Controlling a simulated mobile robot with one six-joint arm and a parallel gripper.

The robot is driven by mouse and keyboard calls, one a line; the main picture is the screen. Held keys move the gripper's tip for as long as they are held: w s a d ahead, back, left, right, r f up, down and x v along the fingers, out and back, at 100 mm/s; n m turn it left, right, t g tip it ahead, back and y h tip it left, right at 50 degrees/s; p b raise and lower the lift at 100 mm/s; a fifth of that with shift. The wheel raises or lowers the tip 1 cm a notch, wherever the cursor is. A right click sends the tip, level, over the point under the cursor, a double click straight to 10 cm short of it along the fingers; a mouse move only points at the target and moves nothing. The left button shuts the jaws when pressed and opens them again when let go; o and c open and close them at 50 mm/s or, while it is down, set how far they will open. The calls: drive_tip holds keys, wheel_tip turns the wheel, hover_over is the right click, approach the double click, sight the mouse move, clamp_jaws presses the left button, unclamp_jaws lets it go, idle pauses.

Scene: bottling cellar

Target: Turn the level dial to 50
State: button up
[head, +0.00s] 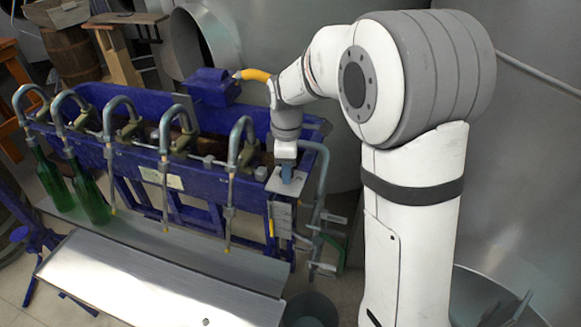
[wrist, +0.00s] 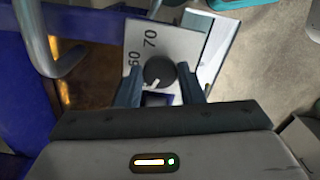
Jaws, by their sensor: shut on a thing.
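The level dial is a round black knob (wrist: 158,71) with a white pointer mark, on a pale plate (wrist: 187,45) printed with numbers. In the wrist view I can read 70, and a partly covered number on the left that looks like 60. The white mark is at the knob's lower side; the number it points at is hidden. My gripper (wrist: 160,80) is shut on the knob, one dark blue finger on each side. In the head view my gripper (head: 286,174) reaches down onto the plate (head: 291,187) at the blue machine's right end; the knob is hidden there.
The blue filling machine (head: 200,181) carries several curved metal spouts to the left of my gripper. Two green bottles (head: 90,198) stand under the left spouts. A metal tray (head: 150,285) lies in front. Pipework (head: 318,225) hangs just right of the plate.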

drive_tip(key=o, duration=0.8)
drive_tip(key=shift+s+a, duration=0.15)
drive_tip(key=shift+o, duration=0.9)
drive_tip(key=shift+r+b, duration=0.3)
drive_tip(key=shift+r, duration=3.6)
